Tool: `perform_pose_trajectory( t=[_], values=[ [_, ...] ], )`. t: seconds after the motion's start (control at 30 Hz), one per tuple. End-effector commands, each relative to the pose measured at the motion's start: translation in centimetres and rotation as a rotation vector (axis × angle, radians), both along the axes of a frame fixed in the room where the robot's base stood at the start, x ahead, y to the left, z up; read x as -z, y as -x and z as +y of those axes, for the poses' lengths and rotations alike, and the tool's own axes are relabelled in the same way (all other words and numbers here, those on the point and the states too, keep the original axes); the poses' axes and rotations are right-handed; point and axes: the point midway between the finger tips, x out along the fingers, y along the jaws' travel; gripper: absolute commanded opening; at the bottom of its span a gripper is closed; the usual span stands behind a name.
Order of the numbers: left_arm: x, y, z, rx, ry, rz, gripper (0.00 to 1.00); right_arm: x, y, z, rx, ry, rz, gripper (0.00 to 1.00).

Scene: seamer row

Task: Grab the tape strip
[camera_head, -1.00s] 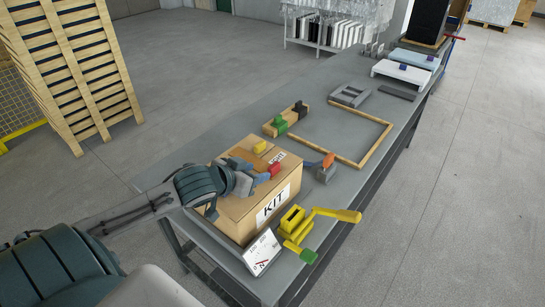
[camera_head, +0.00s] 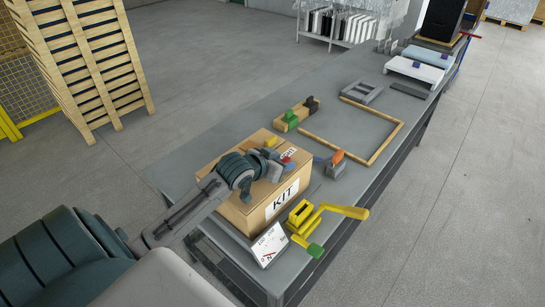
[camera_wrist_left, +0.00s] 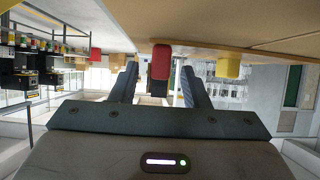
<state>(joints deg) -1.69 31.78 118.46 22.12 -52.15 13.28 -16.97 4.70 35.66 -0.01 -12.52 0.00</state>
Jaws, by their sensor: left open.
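I cannot make out a tape strip for certain. A cardboard box (camera_head: 235,211) marked KIT stands on the bench, with a small red block (camera_head: 289,161) and a small yellow block (camera_head: 270,142) on its top. My left gripper (camera_head: 277,169) is over the box top beside the red block and hides part of the top. In the left wrist view, which looks upside down, the open fingers (camera_wrist_left: 158,76) have the red block (camera_wrist_left: 161,61) in line with the gap between them. The yellow block (camera_wrist_left: 229,62) is to the right, outside the fingers. My right gripper is not in view.
A yellow crank tool (camera_head: 302,214) and a white card (camera_head: 267,245) lie in front of the box. An orange-topped grey block (camera_head: 336,165), a wooden frame (camera_head: 386,143) and a green-and-wood block (camera_head: 292,119) are behind it. The bench's (camera_head: 215,152) left strip is clear.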

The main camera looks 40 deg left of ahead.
Motion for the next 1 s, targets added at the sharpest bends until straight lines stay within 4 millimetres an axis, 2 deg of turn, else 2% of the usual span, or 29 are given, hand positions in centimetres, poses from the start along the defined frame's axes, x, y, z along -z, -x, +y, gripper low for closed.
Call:
perform_pose_trajectory(
  t=[0.13,0.4,0.6,0.63,1.0],
  values=[
    [0.57,-1.2,-0.17,0.0,0.002,-0.002,0.42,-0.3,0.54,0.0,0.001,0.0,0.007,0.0],
    [0.78,-1.39,-0.16,0.0,-0.001,-0.001,0.42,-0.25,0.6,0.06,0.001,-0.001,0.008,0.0],
    [0.77,-1.38,-0.16,0.0,-0.001,-0.001,0.03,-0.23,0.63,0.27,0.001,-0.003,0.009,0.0],
    [0.77,-1.38,-0.16,0.0,-0.001,-0.001,0.0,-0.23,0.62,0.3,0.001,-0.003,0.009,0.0],
    [0.49,-1.4,-0.16,0.001,-0.002,-0.002,0.0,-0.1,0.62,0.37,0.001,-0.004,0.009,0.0]
  ],
)
